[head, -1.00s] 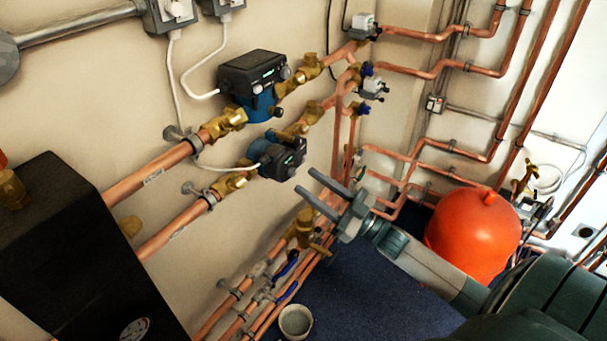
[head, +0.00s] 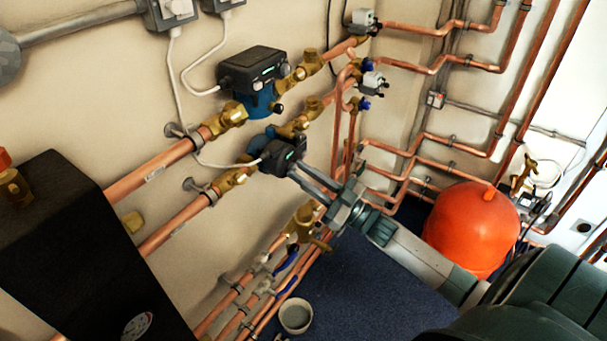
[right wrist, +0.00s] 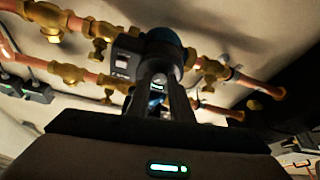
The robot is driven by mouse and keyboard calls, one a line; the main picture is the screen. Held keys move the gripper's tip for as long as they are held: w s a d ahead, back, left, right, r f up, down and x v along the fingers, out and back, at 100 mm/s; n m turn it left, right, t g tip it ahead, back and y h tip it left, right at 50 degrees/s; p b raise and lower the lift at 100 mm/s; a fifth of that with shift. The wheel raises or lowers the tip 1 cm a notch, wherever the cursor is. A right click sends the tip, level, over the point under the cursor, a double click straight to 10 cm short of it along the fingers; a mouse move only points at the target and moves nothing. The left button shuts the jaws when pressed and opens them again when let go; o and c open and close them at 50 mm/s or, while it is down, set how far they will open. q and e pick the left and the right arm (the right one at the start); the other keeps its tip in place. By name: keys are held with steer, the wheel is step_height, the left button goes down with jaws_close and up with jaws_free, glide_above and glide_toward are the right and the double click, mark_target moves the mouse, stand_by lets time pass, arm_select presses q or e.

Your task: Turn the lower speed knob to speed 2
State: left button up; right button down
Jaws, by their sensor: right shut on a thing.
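The lower pump (head: 282,154), with a dark control box and a small lit display, sits on the lower copper pipe in the head view. My right gripper (head: 303,173) reaches its front face from the lower right, shut on its speed knob. The fingers hide the knob in the head view, so its setting cannot be read. In the right wrist view the two fingers (right wrist: 165,82) run up to the pump (right wrist: 128,62). My left gripper is not in view.
The upper pump (head: 252,80) is just above, on a parallel pipe with brass valves. A brass valve (head: 305,220) with pipes lies below my right gripper. A red tank (head: 472,228) stands to the right, a black cabinet (head: 75,250) to the left, and a bucket (head: 296,317) on the floor.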

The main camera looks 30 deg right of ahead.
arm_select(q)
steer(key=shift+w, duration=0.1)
arm_select(e)
steer(key=shift+n+g+y+b, duration=0.35)
steer(key=shift+n+g+y, duration=0.05)
steer(key=shift+n, duration=0.6)
steer(key=n+g+y, duration=0.1)
steer(key=n, duration=0.2)
steer(key=n+g+y+b, duration=0.1)
steer(key=n, duration=0.3)
steer(key=shift+w+d+r+g, duration=0.1)
steer(key=shift+d+g, duration=0.1)
steer(key=shift+g, duration=0.2)
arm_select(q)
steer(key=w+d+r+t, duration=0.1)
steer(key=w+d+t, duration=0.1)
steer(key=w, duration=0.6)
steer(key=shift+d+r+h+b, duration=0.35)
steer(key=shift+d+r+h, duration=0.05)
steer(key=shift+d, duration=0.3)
arm_select(e)
steer(key=shift+n+g, duration=0.5)
steer(key=shift+n, duration=1.1)
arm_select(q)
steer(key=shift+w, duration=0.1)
arm_select(e)
steer(key=shift+y, duration=0.3)
steer(key=c, duration=1.6)
jaws_free()
steer(key=shift+r, duration=0.1)
